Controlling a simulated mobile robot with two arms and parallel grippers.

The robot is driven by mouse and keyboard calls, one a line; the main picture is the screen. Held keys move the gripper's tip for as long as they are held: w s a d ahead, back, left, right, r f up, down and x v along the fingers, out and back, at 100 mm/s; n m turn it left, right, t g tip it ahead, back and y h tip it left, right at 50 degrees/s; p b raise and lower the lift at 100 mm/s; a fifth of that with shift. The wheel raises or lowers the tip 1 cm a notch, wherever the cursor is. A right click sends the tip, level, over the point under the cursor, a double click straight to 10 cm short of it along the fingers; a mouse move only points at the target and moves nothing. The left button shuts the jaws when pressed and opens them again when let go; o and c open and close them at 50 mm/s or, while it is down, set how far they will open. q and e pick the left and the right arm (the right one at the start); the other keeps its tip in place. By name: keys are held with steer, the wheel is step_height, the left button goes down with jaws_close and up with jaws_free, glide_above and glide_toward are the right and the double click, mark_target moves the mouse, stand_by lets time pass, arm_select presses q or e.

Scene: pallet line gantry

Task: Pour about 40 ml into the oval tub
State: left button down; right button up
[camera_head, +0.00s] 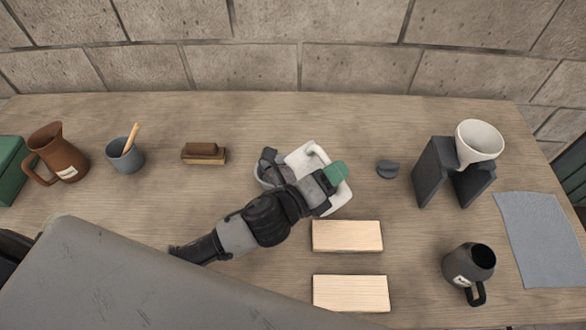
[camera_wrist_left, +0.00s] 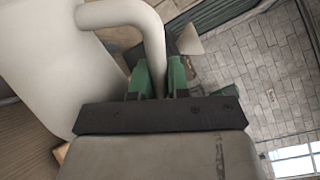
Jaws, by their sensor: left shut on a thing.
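A white jug (camera_head: 340,200) with a looped handle is at the middle of the table in the head view, partly covered by my left gripper (camera_head: 333,174). In the left wrist view the green fingers of the left gripper (camera_wrist_left: 158,82) are closed around the handle of the white jug (camera_wrist_left: 55,60). Any liquid is not visible. My right gripper is not in view.
A brown jug (camera_head: 64,158), a grey cup (camera_head: 124,155) and a brush (camera_head: 204,153) stand left. Wooden blocks (camera_head: 347,236) lie in front. A dark stand (camera_head: 436,172) with a white funnel (camera_head: 479,140), a dark mug (camera_head: 464,268) and a grey cloth (camera_head: 545,240) are right.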

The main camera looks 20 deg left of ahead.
arm_select(q)
steer(key=shift+s+d+r, duration=0.1)
steer(key=shift+s+d, duration=0.25)
steer(key=shift+d, duration=0.25)
steer(key=shift+s+d, duration=0.3)
steer(key=shift+d, duration=0.3)
steer(key=shift+n, duration=0.3)
stand_by(0.9)
steer(key=m, duration=0.2)
steer(key=s+d+f+m, duration=0.1)
steer(key=d+m, duration=0.1)
steer(key=m, duration=0.1)
steer(key=shift+s+d+f+m, duration=0.1)
steer(key=shift+s+f+m, duration=0.2)
steer(key=shift+f, duration=0.1)
steer(key=shift+r, duration=0.1)
stand_by(0.6)
